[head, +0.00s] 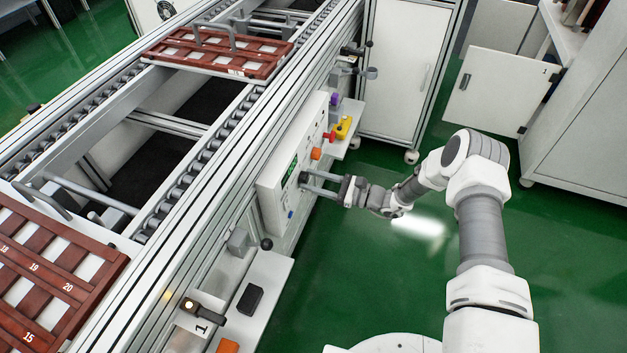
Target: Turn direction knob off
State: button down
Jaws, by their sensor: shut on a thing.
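The white control panel (308,143) is fixed to the near side of the conveyor frame. It has a small green display (290,171) and several small controls. My gripper (304,182) reaches the panel from the right, with its two fingers pointing left at the panel face just below the display. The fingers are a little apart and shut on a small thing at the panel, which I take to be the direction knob. The knob is hidden by the fingertips, so I cannot see which way it points.
A lower shelf (268,278) holds a black item (250,299). Brown trays (222,50) rest on the conveyor. A white cabinet (398,75) stands behind; green floor (385,260) is open at right.

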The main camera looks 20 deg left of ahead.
jog(key=shift+n, duration=0.3)
jog(key=n+b, duration=0.2)
jog(key=n, duration=0.2)
jog(key=shift+f, duration=0.1)
jog(key=shift+n+b, duration=0.3)
jog(key=shift+n, duration=1.7)
jog(key=shift+c, duration=1.9)
grip_release()
jog(key=shift+d, duration=0.15)
jog(key=s+d+p, duration=0.1)
jog(key=d+p, duration=0.2)
jog(key=d, duration=1.4)
jog(key=shift+s, duration=0.2)
